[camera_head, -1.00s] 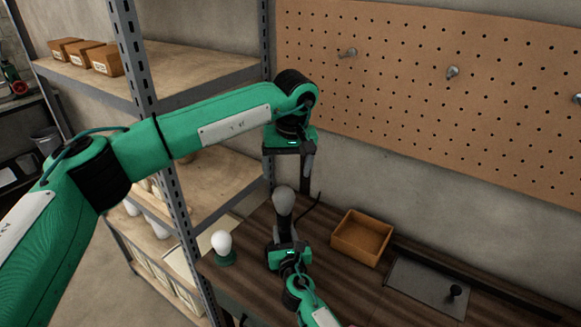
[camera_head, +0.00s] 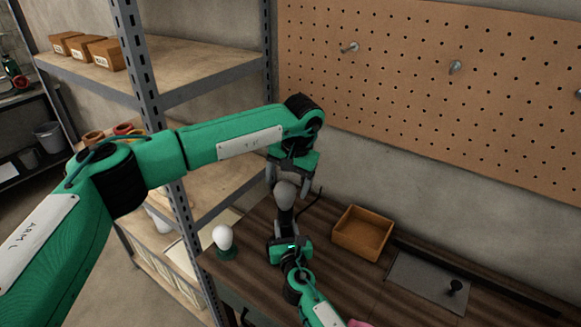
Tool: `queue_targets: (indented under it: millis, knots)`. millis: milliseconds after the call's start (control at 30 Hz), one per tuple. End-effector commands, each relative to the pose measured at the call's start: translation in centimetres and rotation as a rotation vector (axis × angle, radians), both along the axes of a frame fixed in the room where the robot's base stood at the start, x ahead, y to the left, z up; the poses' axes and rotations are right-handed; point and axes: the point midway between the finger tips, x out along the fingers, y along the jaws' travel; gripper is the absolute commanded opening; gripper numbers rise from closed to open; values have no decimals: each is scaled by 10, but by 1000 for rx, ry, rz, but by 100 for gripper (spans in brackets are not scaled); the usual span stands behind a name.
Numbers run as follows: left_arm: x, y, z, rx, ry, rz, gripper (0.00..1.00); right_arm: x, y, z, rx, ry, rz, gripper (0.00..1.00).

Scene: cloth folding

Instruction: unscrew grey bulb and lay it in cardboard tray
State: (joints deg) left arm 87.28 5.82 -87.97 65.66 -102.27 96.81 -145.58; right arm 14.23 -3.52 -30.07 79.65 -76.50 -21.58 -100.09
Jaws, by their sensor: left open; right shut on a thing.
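The grey bulb (camera_head: 285,194) stands upright on a dark holder (camera_head: 284,222) above the workbench. My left gripper (camera_head: 287,183) is open and points down from above, its fingers on either side of the bulb's top. I cannot tell whether they touch it. My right gripper (camera_head: 285,242) is below the bulb, shut on the dark holder; its fingertips are hard to make out. The cardboard tray (camera_head: 357,251), an open brown box, sits on the bench to the right and looks empty.
A white bulb (camera_head: 222,237) stands in a green base (camera_head: 227,253) left of the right gripper. A grey plate (camera_head: 412,284) with a small black knob (camera_head: 455,287) lies right of the tray. A metal shelf (camera_head: 168,215) borders the left; a pegboard (camera_head: 430,90) hangs behind.

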Motion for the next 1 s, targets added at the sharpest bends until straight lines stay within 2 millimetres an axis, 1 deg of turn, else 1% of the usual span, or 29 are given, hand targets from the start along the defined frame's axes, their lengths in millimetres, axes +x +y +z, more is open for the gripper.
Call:
queue_targets:
  millis: [33,100,300,500,733,800,867,900,1000]
  knots:
    - [0,2,-10,1,3,1,78,0,-1,-1,0,1,-1,0]
    - [1,4,-22,0,3,1,78,0,-1,-1,-1,1,-1,0]
    - [4,8,-46,0,1,0,78,0,-1,-1,-1,1,-1,0]
    - [5,10,-55,0,-1,1,78,0,-1,-1,-1,1,-1,0]
    - [5,10,-55,0,-1,1,78,0,-1,-1,-1,1,-1,0]
    - [5,10,-55,0,-1,1,64,0,-1,-1,-1,1,-1,0]
    - [5,10,-55,0,-1,1,52,0,-1,-1,-1,1,-1,0]
    - [5,10,-55,0,-1,1,45,0,-1,-1,-1,1,-1,0]
    - [5,10,-54,0,-1,1,26,0,-1,-1,-1,1,-1,0]
